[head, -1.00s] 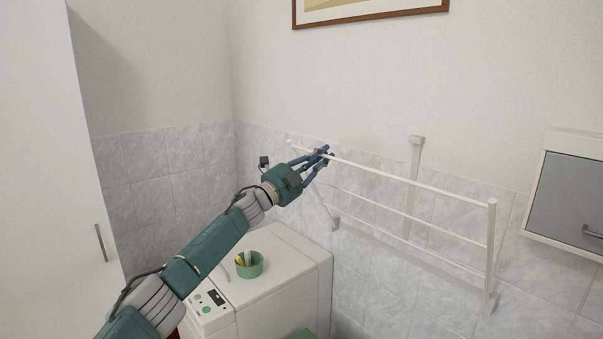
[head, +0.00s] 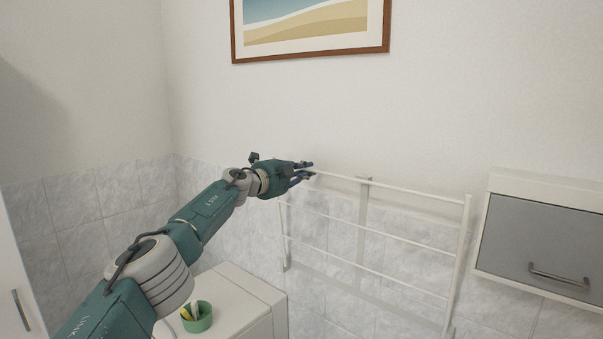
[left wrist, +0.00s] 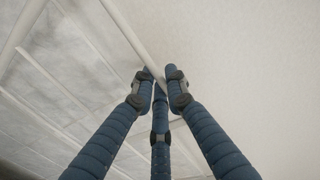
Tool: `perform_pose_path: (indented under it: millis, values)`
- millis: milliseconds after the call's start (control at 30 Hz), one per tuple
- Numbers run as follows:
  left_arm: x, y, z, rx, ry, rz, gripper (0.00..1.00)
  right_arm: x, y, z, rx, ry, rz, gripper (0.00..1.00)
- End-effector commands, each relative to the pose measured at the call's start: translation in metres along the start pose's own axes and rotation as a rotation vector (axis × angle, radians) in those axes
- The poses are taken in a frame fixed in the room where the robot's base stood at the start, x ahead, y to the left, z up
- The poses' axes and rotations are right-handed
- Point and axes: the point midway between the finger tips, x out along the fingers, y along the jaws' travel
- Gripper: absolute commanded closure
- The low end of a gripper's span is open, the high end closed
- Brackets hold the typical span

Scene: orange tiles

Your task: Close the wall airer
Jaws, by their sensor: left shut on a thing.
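The white wall airer (head: 400,236) is a frame with several horizontal rails on the tiled wall. Its frame now stands steeply, near upright, with a wall bracket (head: 363,215) showing behind it. My left gripper (head: 308,170) is at the left end of the airer's top rail, its blue fingers shut on that rail. In the left wrist view, the fingers (left wrist: 160,78) close around the white rail (left wrist: 136,40), which runs up to the left. Whether the frame touches the wall is not clear. My right gripper is not in view.
A white washing machine (head: 245,300) stands below left, with a green pot (head: 198,318) on top. A grey-fronted wall cabinet (head: 540,240) hangs right of the airer. A framed picture (head: 310,28) hangs above. The wall between picture and airer is clear.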

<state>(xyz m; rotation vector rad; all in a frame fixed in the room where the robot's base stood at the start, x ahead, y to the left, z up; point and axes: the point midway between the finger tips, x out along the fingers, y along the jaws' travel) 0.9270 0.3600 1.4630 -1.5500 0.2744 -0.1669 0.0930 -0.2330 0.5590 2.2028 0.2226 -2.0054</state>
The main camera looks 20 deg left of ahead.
Motion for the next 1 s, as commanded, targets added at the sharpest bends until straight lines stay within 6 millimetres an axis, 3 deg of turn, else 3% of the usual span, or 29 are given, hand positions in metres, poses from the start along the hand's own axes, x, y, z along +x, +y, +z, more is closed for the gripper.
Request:
perform_pose_path:
  millis: [433,467,533,1000]
  values:
    - [0.0007,-0.0029,0.0000,-0.001,-0.002,0.001,1.00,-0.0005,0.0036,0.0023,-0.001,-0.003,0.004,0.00]
    - [0.0007,-0.0029,-0.0001,-0.001,-0.002,0.001,0.84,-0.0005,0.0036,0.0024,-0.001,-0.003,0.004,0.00]
    - [0.0007,-0.0029,-0.0001,-0.001,-0.001,0.001,0.71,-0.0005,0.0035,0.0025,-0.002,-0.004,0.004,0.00]
    - [-0.0035,-0.0018,0.0022,0.004,-0.003,0.004,0.71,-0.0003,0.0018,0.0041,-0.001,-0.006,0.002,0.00]
